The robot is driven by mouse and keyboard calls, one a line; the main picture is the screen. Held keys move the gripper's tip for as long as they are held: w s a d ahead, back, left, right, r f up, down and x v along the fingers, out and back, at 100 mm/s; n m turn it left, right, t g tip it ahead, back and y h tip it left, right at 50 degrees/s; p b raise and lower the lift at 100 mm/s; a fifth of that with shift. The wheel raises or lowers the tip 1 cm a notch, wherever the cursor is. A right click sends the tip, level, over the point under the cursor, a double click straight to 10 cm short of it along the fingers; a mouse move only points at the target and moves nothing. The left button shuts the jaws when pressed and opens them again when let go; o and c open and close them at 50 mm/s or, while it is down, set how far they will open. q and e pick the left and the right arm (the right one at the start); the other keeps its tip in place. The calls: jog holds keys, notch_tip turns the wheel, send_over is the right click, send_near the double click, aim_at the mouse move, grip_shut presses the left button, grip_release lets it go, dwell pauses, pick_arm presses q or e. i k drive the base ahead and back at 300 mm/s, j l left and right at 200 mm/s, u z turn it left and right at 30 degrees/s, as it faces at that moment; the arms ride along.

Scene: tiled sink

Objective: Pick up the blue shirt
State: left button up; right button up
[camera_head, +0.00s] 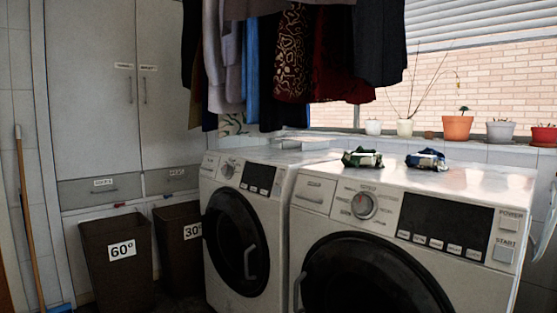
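A small crumpled blue cloth with white patches (427,159), which looks like the blue shirt, lies on top of the right washing machine (470,181). A crumpled green and white cloth (362,157) lies to its left on the same top, with a gap between them. A bright blue garment (252,70) also hangs among the clothes above. Neither of my grippers shows in the head view.
A second washing machine (285,155) stands to the left. Dark bins labelled 60° (105,270) and 30° (178,250) stand by the cabinet (95,100). Hanging clothes (325,50) are overhead. Several pots, including an orange one (457,127), line the sill behind.

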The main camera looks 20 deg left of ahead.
aim_at(430, 158)
jog(key=i+u, duration=0.1)
jog(key=u, duration=0.35)
jog(key=i+l+u, duration=0.1)
jog(key=u, duration=0.3)
jog(key=i+l+u, duration=0.1)
jog(key=u, duration=0.35)
jog(key=i+l, duration=0.25)
jog(key=l, duration=0.15)
jog(key=i+l, duration=0.5)
jog(key=l, duration=0.25)
